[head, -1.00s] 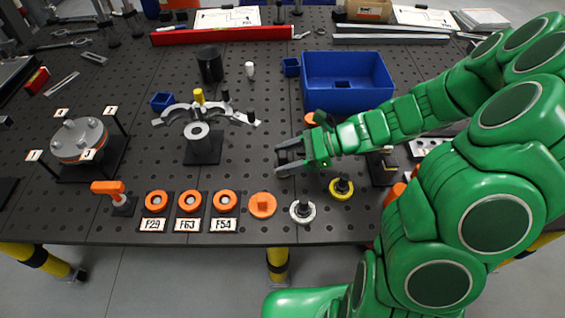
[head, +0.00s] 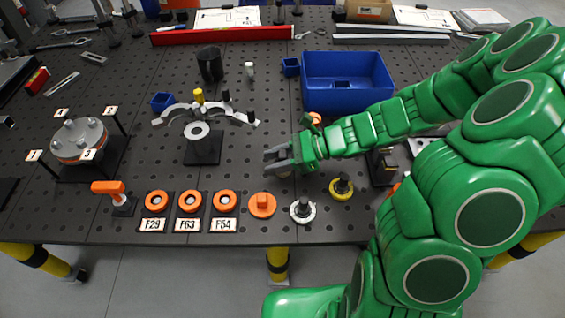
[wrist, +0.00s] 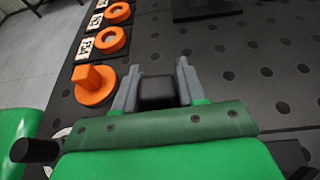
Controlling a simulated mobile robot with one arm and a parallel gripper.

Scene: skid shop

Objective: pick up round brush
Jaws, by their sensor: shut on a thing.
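My gripper (head: 276,155) is low over the middle of the table. In the wrist view its two grey fingers (wrist: 157,92) are shut on a dark block-shaped piece (wrist: 157,93), which looks like the top of the round brush. In the head view a small pale part (head: 285,174) shows just under the fingers. The fingers and wrist hide most of the held thing, so I cannot tell whether it touches the table.
Near the front edge stand an orange disc with a knob (head: 262,205), a white ring with a black knob (head: 302,210) and a yellow ring with a black knob (head: 341,188). A blue bin (head: 348,100) lies behind my gripper. A clamp stand (head: 203,150) is to its left.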

